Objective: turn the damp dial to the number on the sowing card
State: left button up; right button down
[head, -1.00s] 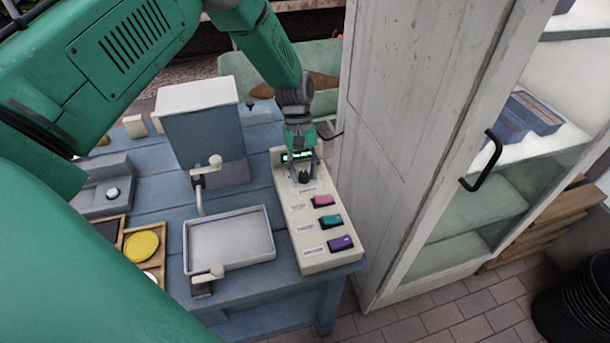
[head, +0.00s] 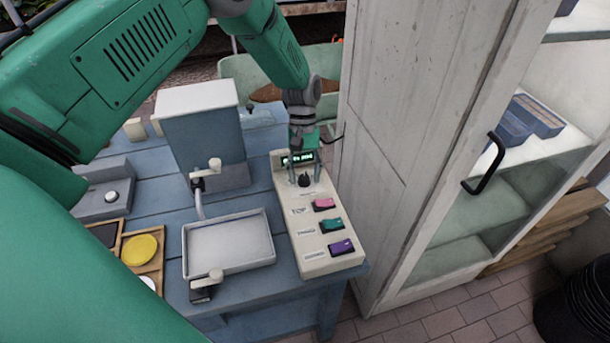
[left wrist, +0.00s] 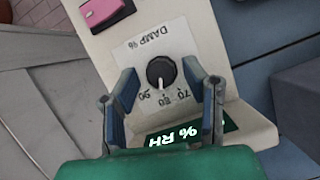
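The damp dial (head: 304,181) is a black knob on the cream control panel (head: 291,223). In the left wrist view the dial (left wrist: 160,72) sits on a white label reading "DAMP %", seen upside down, with 90, 80 and 70 legible. A pale mark on the knob points roughly toward 80. My left gripper (left wrist: 158,78) is open, with one finger on each side of the dial and gaps between. In the head view the left gripper (head: 303,168) is above the dial. I cannot make out a sowing card. My right gripper is not in view.
A lit display (head: 297,158) with "% RH" sits behind the dial. Pink (head: 323,204), teal (head: 331,225) and purple (head: 340,247) buttons line the panel's front. A grey tray (head: 229,243) stands left of it. A white cabinet (head: 405,150) rises close on the right.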

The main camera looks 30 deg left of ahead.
pick_arm(q)
jog(key=shift+a+f, duration=0.1)
jog(key=shift+f, duration=0.05)
jog(key=shift+w+a+r, duration=0.1)
jog(key=shift+r, duration=0.25)
jog(key=v, duration=1.1)
jog(key=shift+w, duration=0.15)
jog(key=shift+a, duration=0.15)
